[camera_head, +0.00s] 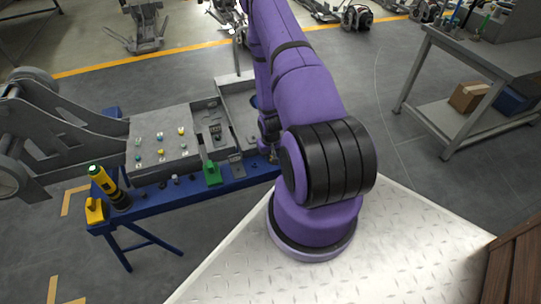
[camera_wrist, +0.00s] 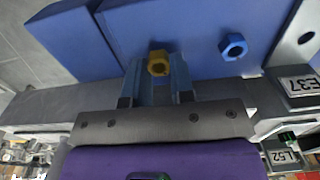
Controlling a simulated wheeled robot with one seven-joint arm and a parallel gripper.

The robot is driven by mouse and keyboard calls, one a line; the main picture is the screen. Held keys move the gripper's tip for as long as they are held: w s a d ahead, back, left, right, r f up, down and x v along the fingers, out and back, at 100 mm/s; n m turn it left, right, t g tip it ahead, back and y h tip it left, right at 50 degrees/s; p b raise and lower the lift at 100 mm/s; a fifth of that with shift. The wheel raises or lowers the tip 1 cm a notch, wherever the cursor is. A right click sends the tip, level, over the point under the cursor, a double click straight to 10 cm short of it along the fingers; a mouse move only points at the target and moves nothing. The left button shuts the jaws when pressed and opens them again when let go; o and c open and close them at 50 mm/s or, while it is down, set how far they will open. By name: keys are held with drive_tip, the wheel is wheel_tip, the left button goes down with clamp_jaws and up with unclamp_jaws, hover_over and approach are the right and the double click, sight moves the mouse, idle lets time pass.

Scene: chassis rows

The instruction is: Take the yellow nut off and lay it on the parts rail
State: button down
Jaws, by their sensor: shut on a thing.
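The yellow nut (camera_wrist: 158,64) is between the fingertips of my gripper (camera_wrist: 158,72) in the wrist view. My gripper is shut on it. The nut shows against a blue surface, and I cannot tell if it touches it. A blue nut (camera_wrist: 233,47) is on that surface, to the right of and apart from my fingers. In the head view a long blue rail (camera_head: 150,198) runs along the near side of the grey chassis plate (camera_head: 150,122). My arm hides my fingertips and the held nut there.
Several small coloured fasteners stand on the chassis plate. A green piece (camera_head: 212,174), a yellow-black tool (camera_head: 108,186) and a yellow block (camera_head: 95,211) stand along the rail. Labelled blocks, E37 (camera_wrist: 297,86) and L52 (camera_wrist: 283,156), lie right of my gripper. A grey workbench (camera_head: 470,55) stands far right.

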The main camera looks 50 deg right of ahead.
drive_tip(key=shift+f, duration=0.4)
drive_tip(key=c, duration=0.9)
unclamp_jaws()
wheel_tip(320, 180, up, 11)
drive_tip(key=shift+f, duration=0.1)
